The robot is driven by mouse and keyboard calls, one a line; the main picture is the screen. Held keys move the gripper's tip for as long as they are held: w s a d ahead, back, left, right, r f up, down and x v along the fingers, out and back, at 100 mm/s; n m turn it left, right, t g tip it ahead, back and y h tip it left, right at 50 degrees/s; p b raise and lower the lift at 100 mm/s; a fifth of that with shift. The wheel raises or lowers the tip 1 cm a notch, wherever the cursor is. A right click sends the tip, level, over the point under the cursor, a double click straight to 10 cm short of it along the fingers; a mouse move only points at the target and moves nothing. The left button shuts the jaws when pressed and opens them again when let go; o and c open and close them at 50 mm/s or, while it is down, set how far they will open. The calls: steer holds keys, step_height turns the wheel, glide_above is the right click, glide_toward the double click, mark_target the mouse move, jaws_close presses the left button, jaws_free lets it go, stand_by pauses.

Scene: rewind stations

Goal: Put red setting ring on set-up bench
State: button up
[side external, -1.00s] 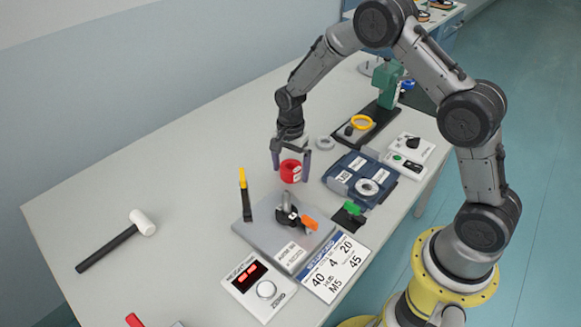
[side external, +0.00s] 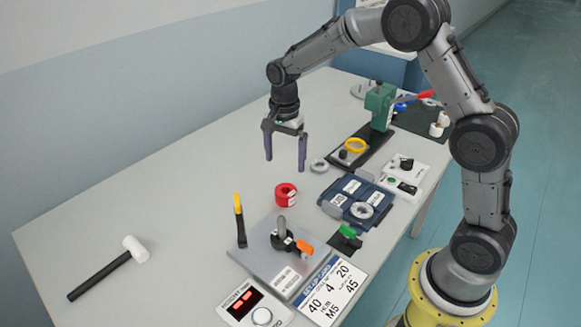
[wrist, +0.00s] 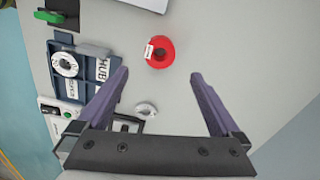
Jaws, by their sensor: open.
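The red setting ring (side external: 286,196) lies on the table behind the grey plate. It also shows in the wrist view (wrist: 168,51), with a white label on it. My gripper (side external: 285,164) is open and empty, above the table. In the wrist view my gripper (wrist: 160,74) has its fingers wide apart, with the ring beyond the fingertips, roughly centred between them. The grey plate (side external: 259,262), which looks like the set-up bench, carries an upright post on a dark base and an orange-handled part (side external: 304,248).
A black-and-yellow tool (side external: 240,222) stands at the plate's left. A readout box (side external: 240,304) and a printed card (side external: 331,291) are in front. A blue tray (side external: 333,206), a grey ring (side external: 319,165) and a green press (side external: 380,104) are to the right. A mallet (side external: 100,276) lies left.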

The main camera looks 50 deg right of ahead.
steer(key=s+r+n+t, duration=0.2)
steer(key=s+r+n, duration=0.2)
steer(key=s+r, duration=0.4)
steer(key=s+a+r+n+t, duration=0.1)
steer(key=s+r+n, duration=0.1)
steer(key=s+n, duration=0.4)
steer(key=s+a+r+n+t, duration=0.1)
steer(key=s+n, duration=0.4)
steer(key=s, duration=1)
step_height(320, 180, up, 3)
steer(key=shift+a+f+n+t, duration=0.15)
steer(key=shift+n+t, duration=0.25)
steer(key=shift+t, duration=0.4)
